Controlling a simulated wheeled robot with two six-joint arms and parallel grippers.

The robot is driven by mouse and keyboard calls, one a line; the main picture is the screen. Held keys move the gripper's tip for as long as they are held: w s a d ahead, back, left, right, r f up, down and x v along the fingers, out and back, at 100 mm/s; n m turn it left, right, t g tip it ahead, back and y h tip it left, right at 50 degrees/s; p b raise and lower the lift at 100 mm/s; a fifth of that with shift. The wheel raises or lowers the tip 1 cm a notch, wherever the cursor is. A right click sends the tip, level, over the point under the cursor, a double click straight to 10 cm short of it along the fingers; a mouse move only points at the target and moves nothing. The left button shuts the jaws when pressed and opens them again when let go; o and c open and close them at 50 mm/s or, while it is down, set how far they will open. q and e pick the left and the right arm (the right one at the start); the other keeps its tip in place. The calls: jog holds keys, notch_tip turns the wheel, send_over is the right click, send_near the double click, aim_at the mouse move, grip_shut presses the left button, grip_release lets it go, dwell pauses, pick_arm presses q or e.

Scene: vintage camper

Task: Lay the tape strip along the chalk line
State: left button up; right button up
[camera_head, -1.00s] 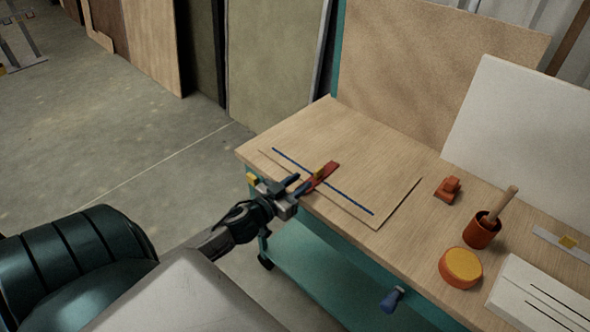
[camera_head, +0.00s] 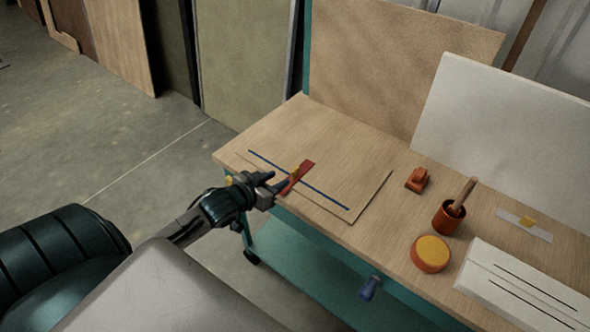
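The chalk line is a thin dark blue line (camera_head: 325,195) on a flat pale board (camera_head: 365,200) on the workbench. My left gripper (camera_head: 281,179) is at the bench's front left edge, by the near end of the red strip. My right gripper is not in view.
To the right on the bench are an orange tool (camera_head: 417,180), an orange cup (camera_head: 446,218) with a wooden handle, a round orange-yellow tub (camera_head: 431,254), a grey strip (camera_head: 540,234) with a yellow block, and a white slotted block (camera_head: 520,285).

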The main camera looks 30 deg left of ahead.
aim_at(294, 170)
pick_arm(q)
jog(key=x, duration=0.5)
jog(key=shift+w, duration=0.1)
jog(key=p+x, duration=0.1)
jog(key=x, duration=0.4)
jog(key=shift+w+a+f, duration=0.1)
jog(key=shift+a, duration=0.1)
grip_shut()
